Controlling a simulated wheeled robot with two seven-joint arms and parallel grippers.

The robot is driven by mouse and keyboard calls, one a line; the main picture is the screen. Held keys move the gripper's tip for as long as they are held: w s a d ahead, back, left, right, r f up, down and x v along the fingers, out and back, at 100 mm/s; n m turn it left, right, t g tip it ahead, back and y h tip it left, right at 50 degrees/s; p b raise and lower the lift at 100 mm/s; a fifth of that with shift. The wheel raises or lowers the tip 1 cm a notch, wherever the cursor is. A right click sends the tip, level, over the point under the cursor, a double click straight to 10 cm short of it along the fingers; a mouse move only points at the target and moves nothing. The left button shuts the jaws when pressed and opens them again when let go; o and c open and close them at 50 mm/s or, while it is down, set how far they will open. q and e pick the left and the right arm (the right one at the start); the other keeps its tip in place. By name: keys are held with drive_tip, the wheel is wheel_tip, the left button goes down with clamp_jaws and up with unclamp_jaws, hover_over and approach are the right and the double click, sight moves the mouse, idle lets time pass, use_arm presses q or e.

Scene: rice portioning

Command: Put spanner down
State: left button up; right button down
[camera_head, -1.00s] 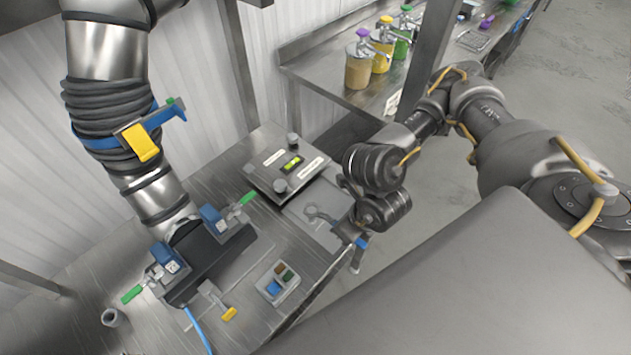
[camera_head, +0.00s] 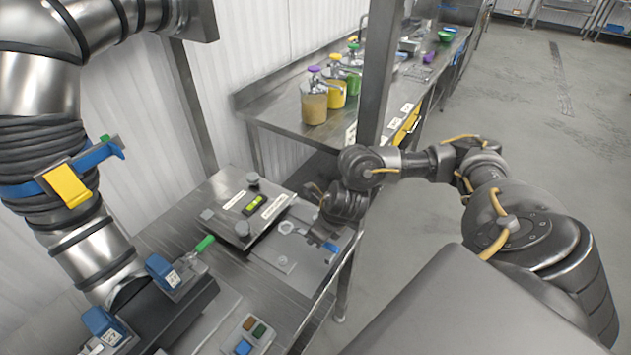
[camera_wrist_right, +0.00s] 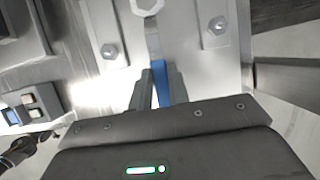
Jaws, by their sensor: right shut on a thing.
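A spanner with a ring end (camera_head: 287,226) and a blue handle (camera_head: 331,246) is in the head view, over a grey plate (camera_head: 268,250) on the bench. My right gripper (camera_head: 325,238) is shut on the blue handle. In the right wrist view the blue handle (camera_wrist_right: 162,90) is between the two fingers of my right gripper (camera_wrist_right: 160,88), and the ring end points away over the plate, between two bolts. I cannot tell whether the spanner touches the plate. My left gripper is not in view.
A box with a level and knobs (camera_head: 245,208) stands beside the plate. A button box (camera_head: 250,334) is nearer. A large metal duct (camera_head: 70,230) with clamps rises at left. A post (camera_head: 378,75) and a bench with lidded jars (camera_head: 314,105) stand behind.

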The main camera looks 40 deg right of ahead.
drive_tip(key=shift+f, duration=0.1)
drive_tip(key=shift+w+d+f, duration=0.15)
drive_tip(key=shift+d+f, duration=0.05)
drive_tip(key=shift+f, duration=0.05)
wheel_tip(320, 180, down, 3)
drive_tip(key=shift+w+d+f, duration=0.1)
drive_tip(key=shift+w, duration=0.05)
drive_tip(key=c, duration=1.3)
unclamp_jaws()
drive_tip(key=shift+f, duration=0.1)
drive_tip(key=shift+c, duration=0.2)
